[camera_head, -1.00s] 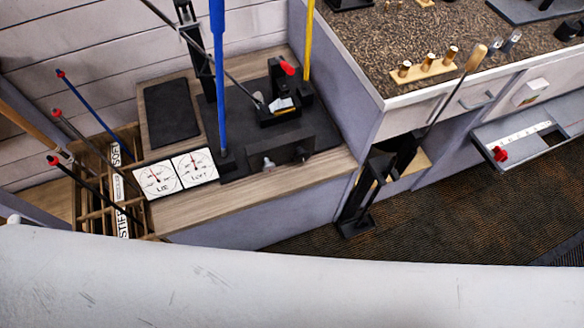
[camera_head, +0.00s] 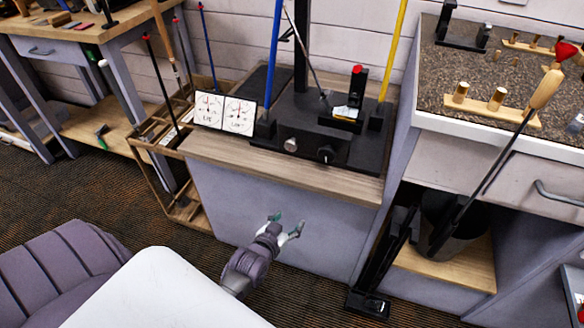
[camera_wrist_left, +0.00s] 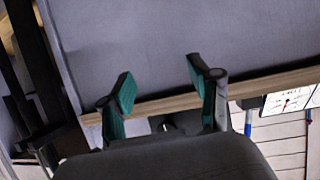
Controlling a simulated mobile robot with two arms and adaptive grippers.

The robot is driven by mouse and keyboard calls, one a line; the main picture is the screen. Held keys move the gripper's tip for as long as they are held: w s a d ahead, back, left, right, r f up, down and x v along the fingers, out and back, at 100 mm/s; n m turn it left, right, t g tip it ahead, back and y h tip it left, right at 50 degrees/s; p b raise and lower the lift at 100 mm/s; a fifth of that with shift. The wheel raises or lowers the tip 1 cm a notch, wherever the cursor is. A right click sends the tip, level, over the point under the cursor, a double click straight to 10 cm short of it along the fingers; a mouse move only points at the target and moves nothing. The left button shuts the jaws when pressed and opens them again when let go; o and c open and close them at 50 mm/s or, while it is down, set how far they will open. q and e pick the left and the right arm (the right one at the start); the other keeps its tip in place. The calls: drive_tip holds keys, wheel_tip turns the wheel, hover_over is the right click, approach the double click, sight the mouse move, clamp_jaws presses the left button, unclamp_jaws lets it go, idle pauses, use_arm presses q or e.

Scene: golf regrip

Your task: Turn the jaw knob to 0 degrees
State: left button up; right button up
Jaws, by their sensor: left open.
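The black machine base (camera_head: 275,165) stands on the wooden bench top, with two knobs on its front. One is a silver knob (camera_head: 290,145); the other is a darker knob (camera_head: 326,154) to its right. No label shows which is the jaw knob, and their angles are too small to read. A clamp block with a red top (camera_head: 357,82) stands on the base. My left gripper (camera_head: 287,225) is open and empty, in front of the bench's grey panel, below the knobs and apart from them. Its green-padded fingers show in the left wrist view (camera_wrist_left: 160,92).
Two white dial cards (camera_head: 224,112) stand left of the base. A blue shaft (camera_head: 275,50) and a yellow shaft (camera_head: 394,50) rise beside the machine. A wooden club rack (camera_head: 150,150) is at left. A black stand (camera_head: 385,265) and a leaning club (camera_head: 500,150) are at right.

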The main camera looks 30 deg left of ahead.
use_arm(q)
drive_tip(key=w+a+r+t+y+b, duration=0.1)
drive_tip(key=w+a+r+t+b, duration=0.2)
drive_tip(key=r, duration=0.4)
drive_tip(key=n+t+y+b, duration=0.1)
drive_tip(key=b, duration=0.2)
approach(290, 147)
use_arm(e)
drive_tip(key=v, duration=0.8)
use_arm(q)
drive_tip(key=b+x, duration=0.2)
drive_tip(key=x, duration=0.8)
drive_tip(key=shift+w+a, duration=0.15)
drive_tip(key=shift+w, duration=0.15)
use_arm(e)
drive_tip(key=w+a+r+t+y, duration=0.1)
drive_tip(key=w+a+t, duration=0.1)
drive_tip(key=w+t, duration=0.3)
drive_tip(key=w, duration=0.3)
drive_tip(key=shift+r, duration=0.2)
